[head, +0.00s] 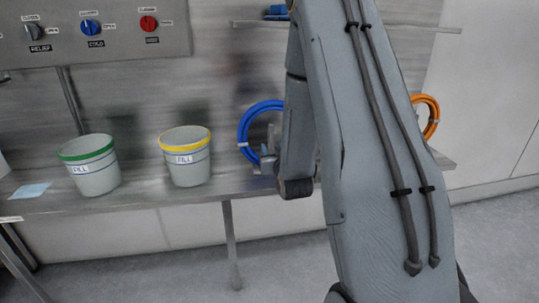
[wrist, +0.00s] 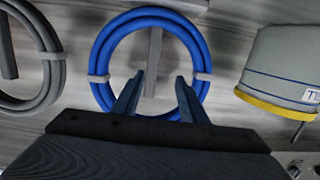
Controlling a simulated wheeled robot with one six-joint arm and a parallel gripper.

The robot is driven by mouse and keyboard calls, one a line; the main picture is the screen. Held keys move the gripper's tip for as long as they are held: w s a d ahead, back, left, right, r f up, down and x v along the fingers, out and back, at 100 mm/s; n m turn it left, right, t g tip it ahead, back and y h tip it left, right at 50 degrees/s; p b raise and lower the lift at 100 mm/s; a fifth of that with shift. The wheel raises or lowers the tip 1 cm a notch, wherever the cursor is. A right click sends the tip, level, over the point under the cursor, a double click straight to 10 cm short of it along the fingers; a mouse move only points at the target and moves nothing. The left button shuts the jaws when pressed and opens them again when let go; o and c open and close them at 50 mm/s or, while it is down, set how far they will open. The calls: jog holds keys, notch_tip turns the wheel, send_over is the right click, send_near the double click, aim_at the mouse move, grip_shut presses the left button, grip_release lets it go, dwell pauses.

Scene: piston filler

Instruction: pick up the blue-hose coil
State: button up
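The blue-hose coil (wrist: 196,47) fills the upper middle of the wrist view, a ring of blue hose with pale ties on both sides. My gripper (wrist: 157,84) is open in the wrist view. Its two fingers overlap the lower part of the ring in the picture, with a grey post between them. I cannot tell whether the fingers touch the hose.
A grey hose coil (wrist: 56,75) is left of the blue one in the wrist view. A yellow-rimmed bucket (head: 186,160) and a green-rimmed bucket (head: 91,168) stand on the shelf. An orange coil (head: 434,118) shows right of my arm. A control panel (head: 110,45) is above.

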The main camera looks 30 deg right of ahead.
aim_at(272, 141)
jog(key=shift+t+h, duration=0.4)
jog(key=shift+t, duration=0.3)
jog(key=x, duration=0.3)
jog(key=d+b+x, duration=0.1)
jog(key=x, duration=0.1)
jog(key=f+x, duration=0.1)
jog(key=x, duration=0.2)
jog(key=shift+w+d+b, duration=0.15)
jog(key=shift+d+b, duration=0.1)
jog(key=shift+b, duration=0.15)
grip_shut()
